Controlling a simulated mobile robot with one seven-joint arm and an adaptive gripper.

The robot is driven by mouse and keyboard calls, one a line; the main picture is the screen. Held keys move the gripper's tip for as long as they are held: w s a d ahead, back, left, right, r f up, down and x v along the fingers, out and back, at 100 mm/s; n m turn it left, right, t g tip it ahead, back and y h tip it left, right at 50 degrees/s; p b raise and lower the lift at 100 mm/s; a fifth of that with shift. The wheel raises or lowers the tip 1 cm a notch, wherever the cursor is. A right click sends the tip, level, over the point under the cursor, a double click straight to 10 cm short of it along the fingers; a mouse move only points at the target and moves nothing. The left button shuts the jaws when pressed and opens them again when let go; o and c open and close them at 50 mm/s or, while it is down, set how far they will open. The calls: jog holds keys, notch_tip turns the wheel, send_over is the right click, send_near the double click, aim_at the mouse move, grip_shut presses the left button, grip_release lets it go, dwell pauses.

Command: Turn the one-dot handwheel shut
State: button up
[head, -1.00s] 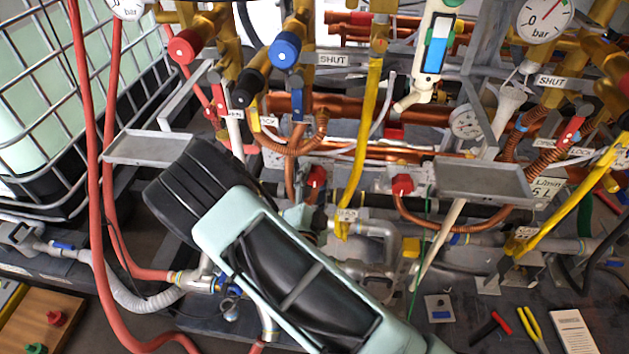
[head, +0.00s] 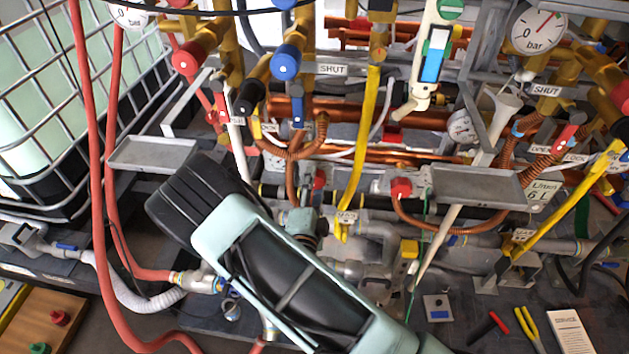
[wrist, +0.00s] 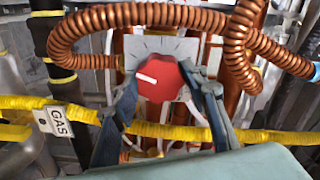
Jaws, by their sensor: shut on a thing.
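A red handwheel (wrist: 157,80) with a white bar mark sits in front of a light grey plate (wrist: 150,48) with tick lines in the wrist view. The white bar points to the left and slightly up. No dot can be made out on the wheel or plate. My gripper (wrist: 160,88) has one finger at each side of the wheel and is shut on it. In the head view a small red wheel (head: 318,180) shows just beyond my arm's end; my fingers are mostly hidden there. A similar red wheel (head: 400,187) stands to its right, apart from my gripper.
Copper coiled hose (wrist: 150,14) arches over the wheel, and a yellow pipe with a GAS tag (wrist: 58,121) crosses below it. A grey tray (head: 480,185) juts out at right, another tray (head: 152,153) at left. Red hoses (head: 92,170) hang at left.

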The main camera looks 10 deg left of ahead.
jog(key=m+p, duration=0.2)
jog(key=m, duration=0.6)
jog(key=m+p, duration=0.1)
jog(key=m, duration=0.3)
jog(key=shift+m, duration=0.4)
jog(key=m, duration=0.3)
jog(key=shift+m, duration=0.3)
jog(key=m, duration=0.4)
jog(key=shift+f+m, duration=0.1)
jog(key=shift+m, duration=0.2)
jog(key=m, duration=0.3)
jog(key=shift+m+b, duration=0.3)
jog(key=shift+b, duration=0.1)
jog(key=m+b, duration=0.1)
jog(key=m, duration=0.3)
jog(key=shift+m+b, duration=0.6)
jog(key=shift+m, duration=0.9)
